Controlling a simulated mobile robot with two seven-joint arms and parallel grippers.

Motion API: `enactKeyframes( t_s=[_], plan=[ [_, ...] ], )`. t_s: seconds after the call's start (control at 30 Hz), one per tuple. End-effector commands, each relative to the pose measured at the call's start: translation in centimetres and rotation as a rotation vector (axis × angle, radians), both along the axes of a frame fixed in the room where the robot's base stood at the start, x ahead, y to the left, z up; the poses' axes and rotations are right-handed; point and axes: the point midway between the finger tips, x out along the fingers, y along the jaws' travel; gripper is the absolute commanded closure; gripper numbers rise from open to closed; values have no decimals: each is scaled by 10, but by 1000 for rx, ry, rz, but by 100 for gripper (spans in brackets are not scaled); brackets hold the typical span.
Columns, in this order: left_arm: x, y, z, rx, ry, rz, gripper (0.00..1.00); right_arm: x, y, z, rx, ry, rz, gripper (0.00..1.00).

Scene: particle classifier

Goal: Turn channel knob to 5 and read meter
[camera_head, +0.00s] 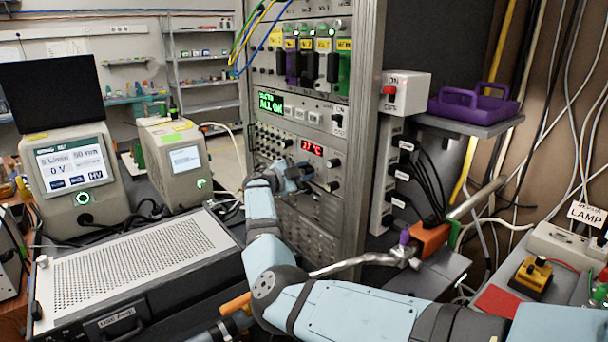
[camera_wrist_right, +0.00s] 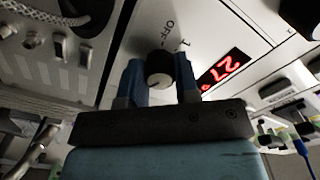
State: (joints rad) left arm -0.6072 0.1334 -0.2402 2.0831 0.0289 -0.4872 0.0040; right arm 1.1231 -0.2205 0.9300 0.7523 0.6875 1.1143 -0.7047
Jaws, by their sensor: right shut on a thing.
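The electronics rack (camera_head: 368,120) stands in the middle of the head view. One of its panels carries a red digital display (camera_head: 312,147) with a °C reading; the red digits also show in the wrist view (camera_wrist_right: 222,70). My right gripper (camera_head: 291,181) reaches this panel from below. In the wrist view its two blue fingers (camera_wrist_right: 160,82) are shut on a dark round knob (camera_wrist_right: 159,70) with a pale face. "OFF" and "1" are printed beside this knob. The fingers cover its sides, and I cannot tell its setting. My left gripper is not in view.
Other black knobs (camera_head: 332,163) sit close to my right gripper. A green text display (camera_head: 270,103) is above. A perforated grey instrument (camera_head: 130,262) stands at lower left, beside two beige meters with screens (camera_head: 72,168). A purple tray (camera_head: 473,104) rests on a shelf at right.

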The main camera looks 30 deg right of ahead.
Motion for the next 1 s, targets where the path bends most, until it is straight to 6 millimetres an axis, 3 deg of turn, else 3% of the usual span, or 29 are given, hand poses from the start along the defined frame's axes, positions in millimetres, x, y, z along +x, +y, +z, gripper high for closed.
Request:
enactKeyframes(
  t_s=[0.3,0.33,0.43,0.77,1.0],
  plan=[
    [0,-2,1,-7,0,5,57,0,0,0,1,-4,-1,94],
    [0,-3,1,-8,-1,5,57,0,0,0,1,-4,-1,68],
    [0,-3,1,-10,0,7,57,0,0,0,1,-3,-1,45],
    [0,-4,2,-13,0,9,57,0,3,0,1,-2,1,45],
    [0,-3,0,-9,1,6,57,-2,41,0,2,-3,4,45]
  ],
)
